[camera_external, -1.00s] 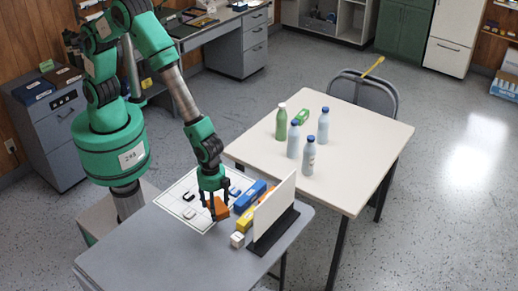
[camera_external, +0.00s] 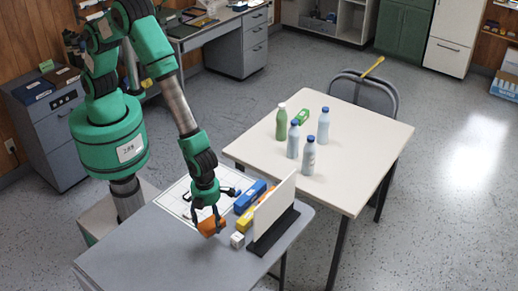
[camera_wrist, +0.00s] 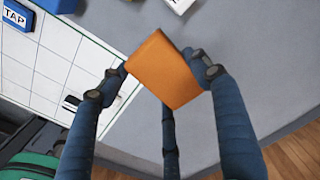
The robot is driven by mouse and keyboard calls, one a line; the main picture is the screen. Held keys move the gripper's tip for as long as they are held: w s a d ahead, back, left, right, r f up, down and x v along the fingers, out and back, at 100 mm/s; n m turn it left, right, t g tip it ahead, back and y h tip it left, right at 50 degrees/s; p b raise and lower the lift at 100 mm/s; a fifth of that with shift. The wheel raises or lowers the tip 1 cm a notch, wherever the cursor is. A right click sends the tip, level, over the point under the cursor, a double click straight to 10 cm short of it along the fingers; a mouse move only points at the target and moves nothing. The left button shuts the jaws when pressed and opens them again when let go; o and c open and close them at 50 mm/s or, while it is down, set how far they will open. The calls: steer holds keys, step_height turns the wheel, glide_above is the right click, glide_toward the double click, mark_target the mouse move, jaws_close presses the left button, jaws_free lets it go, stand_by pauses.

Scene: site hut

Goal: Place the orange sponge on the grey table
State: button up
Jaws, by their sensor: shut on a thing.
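The orange sponge (camera_external: 212,227) is a block held between the fingers of my gripper (camera_external: 207,218). In the wrist view the sponge (camera_wrist: 163,68) is tilted, pinched between two dark blue fingers, with a third finger below it. The gripper (camera_wrist: 160,80) is shut on it. The grey table (camera_external: 140,243) lies below, and its bare surface shows behind the sponge in the wrist view (camera_wrist: 238,40). The sponge is near the front right corner of the white gridded sheet. I cannot tell whether its underside touches the table.
The white gridded sheet (camera_external: 172,202) lies on the grey table with small dark items on it. A blue box (camera_external: 250,196), a yellow box (camera_external: 245,221), a small white cube (camera_external: 237,240) and a white upright panel (camera_external: 274,207) stand close right. Table front left is clear.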

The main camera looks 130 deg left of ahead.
mark_target(204, 228)
steer(key=d+m, duration=0.1)
steer(key=m, duration=0.1)
steer(key=m+p, duration=0.1)
steer(key=m, duration=0.1)
steer(key=d+m, duration=0.1)
steer(key=m, duration=0.1)
steer(key=shift+w+d+f+m+p, duration=0.2)
steer(key=shift+w+d+m+p, duration=0.1)
steer(key=shift+w+p, duration=0.1)
steer(key=m, duration=0.1)
steer(key=d+m, duration=0.1)
steer(key=m+p, duration=0.1)
steer(key=shift+w+d+f+m, duration=0.1)
steer(key=shift+d+f+m, duration=0.15)
steer(key=shift+m, duration=0.15)
steer(key=m, duration=0.2)
steer(key=d+m, duration=0.1)
steer(key=shift+w+d+f+m+p, duration=0.1)
steer(key=shift+d+f+m+p, duration=0.1)
steer(key=shift+f+m+p, duration=0.15)
steer(key=shift+w, duration=0.15)
steer(key=w+d, duration=0.1)
steer(key=w, duration=0.4)
steer(key=w+d+f, duration=0.1)
steer(key=w, duration=0.4)
steer(key=w+d, duration=0.1)
steer(key=w, duration=0.4)
steer(key=shift+w+f, duration=0.2)
steer(key=shift+w, duration=0.05)
steer(key=shift+f, duration=1.75)
